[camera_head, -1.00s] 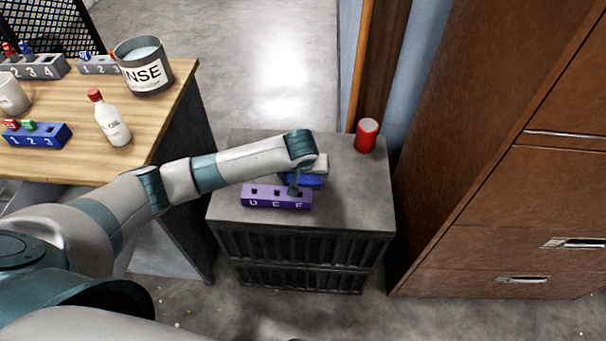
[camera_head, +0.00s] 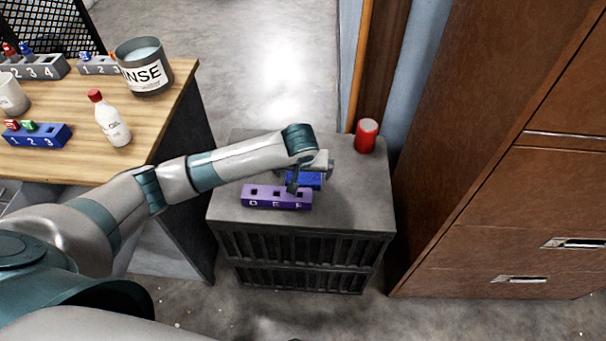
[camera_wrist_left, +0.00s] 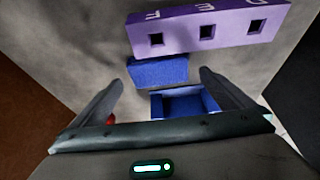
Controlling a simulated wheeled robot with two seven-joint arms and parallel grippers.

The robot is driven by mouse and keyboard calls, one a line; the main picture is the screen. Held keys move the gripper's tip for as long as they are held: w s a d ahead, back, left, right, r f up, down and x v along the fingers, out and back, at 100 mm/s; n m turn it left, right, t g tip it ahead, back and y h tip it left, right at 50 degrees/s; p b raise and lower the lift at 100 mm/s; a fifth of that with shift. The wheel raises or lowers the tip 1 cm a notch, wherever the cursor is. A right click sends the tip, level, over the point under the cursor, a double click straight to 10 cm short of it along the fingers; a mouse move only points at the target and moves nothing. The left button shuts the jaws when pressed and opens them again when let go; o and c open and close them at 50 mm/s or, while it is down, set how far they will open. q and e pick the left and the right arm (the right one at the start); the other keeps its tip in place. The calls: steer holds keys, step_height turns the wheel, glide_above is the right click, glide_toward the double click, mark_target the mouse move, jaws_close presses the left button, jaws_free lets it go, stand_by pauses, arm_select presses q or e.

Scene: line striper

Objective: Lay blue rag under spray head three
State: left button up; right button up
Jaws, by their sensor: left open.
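A textured blue piece that looks like the folded blue rag (camera_wrist_left: 158,72) lies on the grey cabinet top in the left wrist view, beside the purple block. In the head view a blue patch (camera_head: 306,181) shows partly under my left gripper (camera_head: 311,178). My left gripper is open, its fingers (camera_wrist_left: 160,80) pointing towards the rag with nothing held. A second blue piece, like a small open box (camera_wrist_left: 185,103), shows between the fingers, partly hidden by the gripper. I cannot make out spray head three. My right gripper is not in view.
A purple block with square holes (camera_head: 276,198) lies near the cabinet's front. A red can (camera_head: 366,135) stands at its back right. The wooden table (camera_head: 70,165) holds a bottle (camera_head: 110,119), a RINSE pot (camera_head: 144,68) and a blue numbered block (camera_head: 37,137). A brown cabinet (camera_head: 500,190) stands right.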

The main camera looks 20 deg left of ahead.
arm_select(q)
steer(key=a+v, duration=0.1)
steer(key=v, duration=0.8)
steer(key=shift+d, duration=0.5)
